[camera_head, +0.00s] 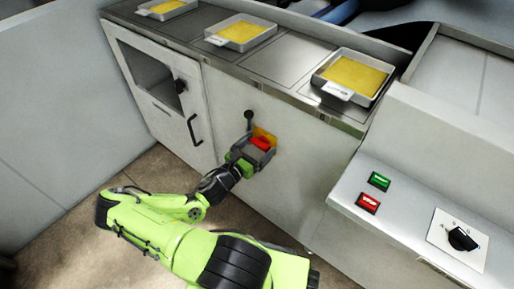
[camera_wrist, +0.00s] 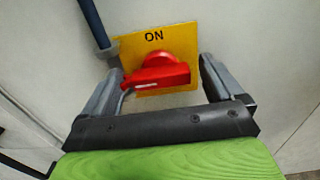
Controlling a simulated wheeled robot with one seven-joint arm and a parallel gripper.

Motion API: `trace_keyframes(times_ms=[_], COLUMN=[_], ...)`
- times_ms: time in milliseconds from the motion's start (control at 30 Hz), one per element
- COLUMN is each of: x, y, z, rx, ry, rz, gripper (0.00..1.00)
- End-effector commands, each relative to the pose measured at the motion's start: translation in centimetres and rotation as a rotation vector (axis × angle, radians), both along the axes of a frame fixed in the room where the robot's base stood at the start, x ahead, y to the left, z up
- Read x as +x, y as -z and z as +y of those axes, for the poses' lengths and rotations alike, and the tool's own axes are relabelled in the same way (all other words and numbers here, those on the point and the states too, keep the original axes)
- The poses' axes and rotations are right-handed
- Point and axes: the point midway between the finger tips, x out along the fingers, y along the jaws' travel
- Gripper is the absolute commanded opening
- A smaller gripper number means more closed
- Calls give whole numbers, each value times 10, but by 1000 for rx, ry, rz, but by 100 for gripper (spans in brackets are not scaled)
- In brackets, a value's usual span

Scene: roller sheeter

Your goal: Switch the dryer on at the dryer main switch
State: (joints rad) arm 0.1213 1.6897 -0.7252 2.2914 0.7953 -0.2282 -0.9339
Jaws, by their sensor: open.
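The dryer main switch is a red rotary handle (camera_wrist: 158,72) on a yellow plate (camera_wrist: 183,45) marked "ON" in the wrist view. The handle lies roughly crosswise, its white-marked end pointing left and slightly down. In the head view the red handle (camera_head: 262,143) shows on the cabinet front beside the yellow plate (camera_head: 266,133). My gripper (camera_wrist: 160,85) is open, with one grey finger on each side of the handle. I cannot tell whether either finger touches it.
A dryer door with a window (camera_head: 150,75) and handle (camera_head: 194,130) is to the left. Trays with yellow sheets (camera_head: 355,76) stand on top. Green (camera_head: 379,181) and red (camera_head: 368,203) buttons and a black knob (camera_head: 462,239) are at right.

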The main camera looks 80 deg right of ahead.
Motion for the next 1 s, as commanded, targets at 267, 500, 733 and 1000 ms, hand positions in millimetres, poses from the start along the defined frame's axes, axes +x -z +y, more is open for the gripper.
trace_keyframes(times_ms=[267,500,733,1000], x=[0,0,0,-1], y=[0,0,-1,-2], z=[0,1,1,1], rx=[0,0,-14,-76], ry=[0,1,1,1], rz=[0,-1,-32,-177], gripper=[64,38,38,38])
